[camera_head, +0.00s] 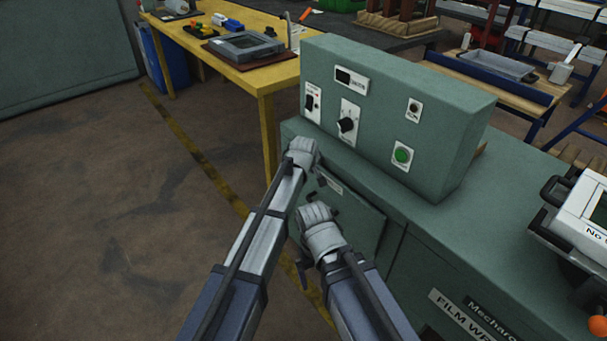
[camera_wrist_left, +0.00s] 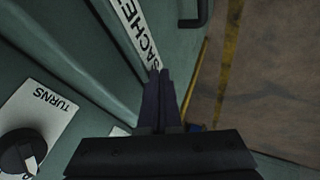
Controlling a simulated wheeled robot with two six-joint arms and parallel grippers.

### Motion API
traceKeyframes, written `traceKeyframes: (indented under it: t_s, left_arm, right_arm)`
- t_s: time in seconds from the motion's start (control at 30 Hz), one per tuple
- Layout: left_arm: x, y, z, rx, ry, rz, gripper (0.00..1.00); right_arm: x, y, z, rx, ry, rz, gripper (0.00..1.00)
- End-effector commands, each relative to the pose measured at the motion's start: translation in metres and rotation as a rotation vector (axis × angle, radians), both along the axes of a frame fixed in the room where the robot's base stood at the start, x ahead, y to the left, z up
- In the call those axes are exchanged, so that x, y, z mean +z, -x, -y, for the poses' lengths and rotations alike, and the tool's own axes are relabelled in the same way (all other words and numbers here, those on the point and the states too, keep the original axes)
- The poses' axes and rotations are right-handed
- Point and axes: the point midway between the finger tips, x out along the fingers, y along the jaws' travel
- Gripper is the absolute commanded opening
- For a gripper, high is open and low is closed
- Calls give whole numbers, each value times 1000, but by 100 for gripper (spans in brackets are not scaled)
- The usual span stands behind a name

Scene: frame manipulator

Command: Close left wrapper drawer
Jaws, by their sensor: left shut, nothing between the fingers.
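The left wrapper drawer (camera_head: 362,222) is a green front low on the green wrapper machine, left of the lower panel. A white label and a dark handle show near its top, partly hidden by my arms. In the left wrist view the label strip (camera_wrist_left: 134,28) and a black handle (camera_wrist_left: 196,12) show near the fingertips. My left gripper (camera_head: 303,150) is at the machine's left edge, its fingers (camera_wrist_left: 158,85) together and empty beside the label; contact cannot be told. My right gripper (camera_head: 316,213) is in front of the drawer, its fingertips mostly hidden. How far the drawer stands out is unclear.
The control box (camera_head: 395,115) with switches, a knob and a green button stands on the machine above. A yellow table (camera_head: 262,78) is close behind on the left. A white device (camera_head: 583,220) sits at the right. Open floor (camera_head: 105,200) lies left.

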Motion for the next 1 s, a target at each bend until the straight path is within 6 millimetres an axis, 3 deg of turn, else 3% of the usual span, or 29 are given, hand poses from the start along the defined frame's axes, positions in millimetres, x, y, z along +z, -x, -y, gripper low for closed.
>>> traceKeyframes:
  t_s: [0.2, 0.7, 1.0]
  left_arm:
    - [0, -8, 11, -1, 1, 0, 0]
    - [1, -10, 15, -3, 6, 4, 0]
    - [1, 3, -3, 0, 3, 1, 0]
  right_arm:
    - [0, 0, 0, 0, 0, 0, 100]
    - [0, 0, 0, 0, 0, 0, 100]
    - [0, 0, 0, 0, 0, 0, 100]
